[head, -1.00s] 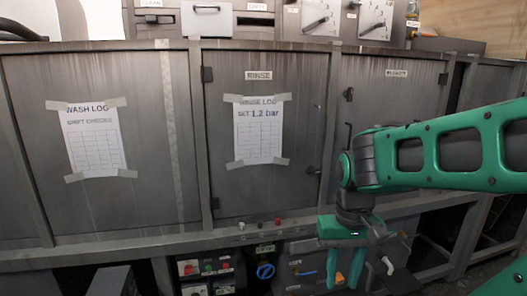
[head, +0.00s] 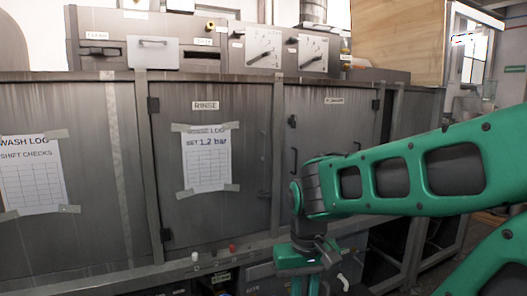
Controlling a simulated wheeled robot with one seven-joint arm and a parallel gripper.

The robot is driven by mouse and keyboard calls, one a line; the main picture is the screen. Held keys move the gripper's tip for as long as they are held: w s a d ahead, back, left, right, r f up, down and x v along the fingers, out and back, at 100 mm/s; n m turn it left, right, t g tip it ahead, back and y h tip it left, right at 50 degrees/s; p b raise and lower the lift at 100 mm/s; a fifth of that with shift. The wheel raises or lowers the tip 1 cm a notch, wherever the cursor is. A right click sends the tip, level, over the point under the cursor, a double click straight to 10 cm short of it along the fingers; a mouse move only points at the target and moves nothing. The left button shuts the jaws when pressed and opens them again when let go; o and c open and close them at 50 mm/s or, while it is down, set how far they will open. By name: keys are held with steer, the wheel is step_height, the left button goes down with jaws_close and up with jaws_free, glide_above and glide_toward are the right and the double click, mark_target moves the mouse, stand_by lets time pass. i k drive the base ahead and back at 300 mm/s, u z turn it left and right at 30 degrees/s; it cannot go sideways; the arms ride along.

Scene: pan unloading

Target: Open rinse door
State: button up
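The rinse door (head: 205,205) is a grey metal panel under a "RINSE" label (head: 206,106) in the head view. It looks closed, with hinges on its left edge. A taped log sheet (head: 207,158) reading "SET 1.2 bar" is on it. A dark handle or latch (head: 263,193) shows near its right edge. My gripper (head: 305,288) is at the bottom, right of and below the door, pointing down and apart from it. Its green fingers are cut off by the frame's lower edge, so their opening is hidden.
A second door (head: 335,130) with a vertical handle is right of the rinse door, partly behind my arm. A wash log panel (head: 40,180) is at left. A rail with small knobs (head: 232,248) runs below the doors. Dials (head: 263,47) stand on top.

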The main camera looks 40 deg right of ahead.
mark_target(212, 142)
steer(key=k, duration=1.55)
steer(key=u, duration=0.2)
steer(key=i, duration=2.05)
steer(key=z, duration=1.4)
